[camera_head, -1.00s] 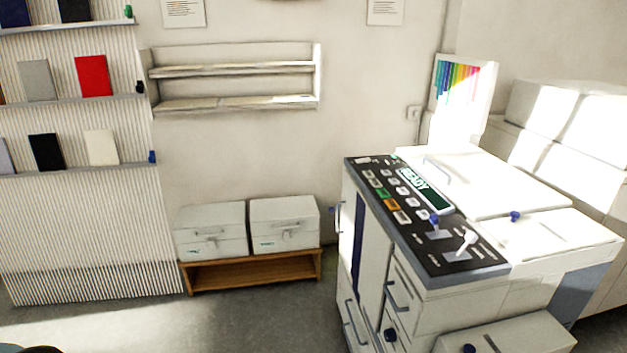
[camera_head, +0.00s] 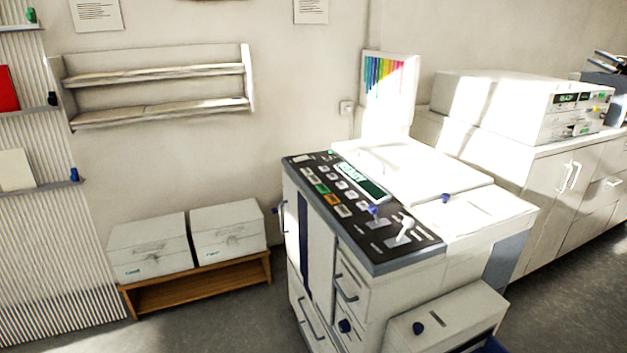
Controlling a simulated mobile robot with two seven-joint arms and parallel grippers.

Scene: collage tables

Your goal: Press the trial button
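A white copier-like machine (camera_head: 385,275) stands right of centre. Its dark control panel (camera_head: 375,248) slopes along the left and front of its top. The panel has a display (camera_head: 362,182) that seems to read "READY", and rows of buttons, mostly pale, with a green button (camera_head: 322,189) and an orange button (camera_head: 332,199) among them. A blue knob and a white lever (camera_head: 404,229) sit near the panel's front end. The labels are too small to read, so I cannot tell which button is the trial button. Neither of my grippers is in view.
A low wooden bench (camera_head: 200,284) with two white boxes stands left of the machine. A white box (camera_head: 445,320) juts out at the machine's front right. A counter (camera_head: 560,180) with another device (camera_head: 565,110) runs along the right. Grey floor shows between them.

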